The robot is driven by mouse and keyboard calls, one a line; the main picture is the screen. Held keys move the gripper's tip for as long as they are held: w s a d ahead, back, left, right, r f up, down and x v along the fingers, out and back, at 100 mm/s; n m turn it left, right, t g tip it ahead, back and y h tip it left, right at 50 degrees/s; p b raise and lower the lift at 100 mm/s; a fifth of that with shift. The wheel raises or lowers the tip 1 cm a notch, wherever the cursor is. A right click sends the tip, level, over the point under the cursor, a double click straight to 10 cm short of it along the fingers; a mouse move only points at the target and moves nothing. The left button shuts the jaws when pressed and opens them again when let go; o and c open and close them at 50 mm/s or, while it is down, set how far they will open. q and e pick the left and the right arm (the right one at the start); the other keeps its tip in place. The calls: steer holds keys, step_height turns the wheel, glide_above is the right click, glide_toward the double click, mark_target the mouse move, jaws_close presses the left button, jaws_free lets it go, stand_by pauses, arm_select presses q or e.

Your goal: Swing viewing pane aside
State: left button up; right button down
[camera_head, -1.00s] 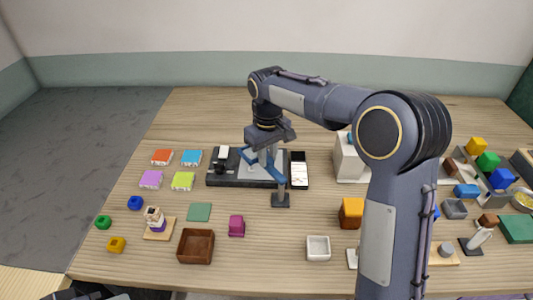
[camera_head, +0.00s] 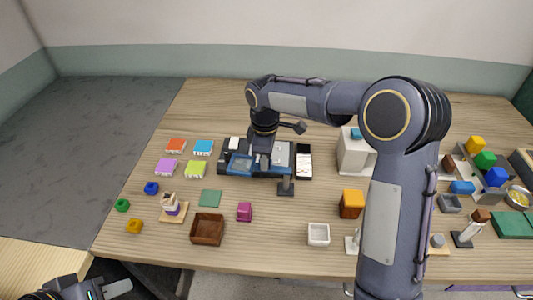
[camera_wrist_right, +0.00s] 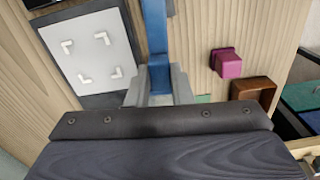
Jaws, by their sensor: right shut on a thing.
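The viewing pane (camera_head: 239,164) shows as a blue, see-through-looking panel over the black base (camera_head: 225,172), left of my right gripper. A small post on a dark foot (camera_head: 285,188) stands at the base's front right. My right gripper (camera_head: 262,150) is over the base, largely hidden behind its own wrist. In the right wrist view its fingers (camera_wrist_right: 158,85) are shut on a blue bar (camera_wrist_right: 155,35), which seems to be part of the pane's frame. A pale plate with corner marks (camera_wrist_right: 88,47) lies beside the bar. My left gripper (camera_head: 117,287) is low at the left edge, partly cut off.
A phone-like panel (camera_head: 304,162) lies right of the base, and a white box (camera_head: 355,155) stands further right. Coloured blocks lie at the left. A brown tray (camera_head: 207,229), a magenta block (camera_head: 244,211) and a white dish (camera_head: 319,234) are in front.

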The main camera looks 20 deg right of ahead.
steer(key=shift+s+a+n, duration=0.1)
steer(key=shift+s+n, duration=0.05)
steer(key=shift+n, duration=0.25)
steer(key=c, duration=1.3)
jaws_free()
step_height(320, 180, up, 8)
steer(key=shift+f, duration=0.1)
